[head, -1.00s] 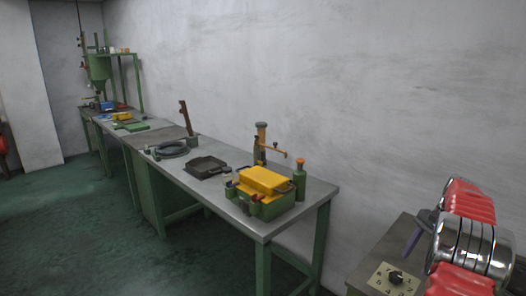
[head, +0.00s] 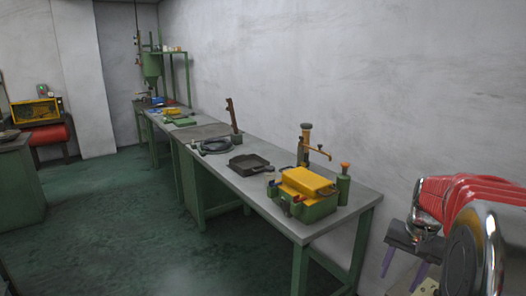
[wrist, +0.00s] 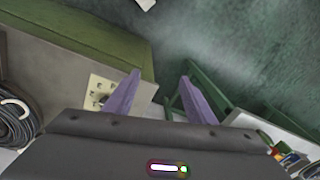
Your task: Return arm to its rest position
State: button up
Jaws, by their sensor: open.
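My gripper (wrist: 160,84) shows in the wrist view with its two purple fingers spread apart and nothing between them. In the head view my gripper (head: 405,262) is at the lower right, with purple fingers pointing down beside my red and chrome arm. It is in front of the near end of the long workbench, to its right. Part of my arm is cut off by the right edge of the head view.
A long workbench (head: 335,217) runs along the wall with a yellow-topped green box (head: 306,192) and a black tray (head: 249,164). A beige switch plate (wrist: 99,91) lies near the left finger. Green floor (head: 120,215) is clear at left.

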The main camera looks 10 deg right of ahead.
jog(key=s+a+r+n+t, duration=0.1)
jog(key=s+a+n, duration=0.2)
jog(key=a, duration=0.7)
jog(key=s+a+r+n+t, duration=0.2)
jog(key=s+a, duration=0.3)
jog(key=a, duration=0.5)
jog(key=s+a+r+n+t, duration=0.1)
jog(key=s+a+n, duration=0.3)
jog(key=a, duration=0.5)
jog(key=shift+s+a+r+n, duration=0.3)
jog(key=shift+a+r, duration=0.1)
jog(key=shift+r, duration=0.25)
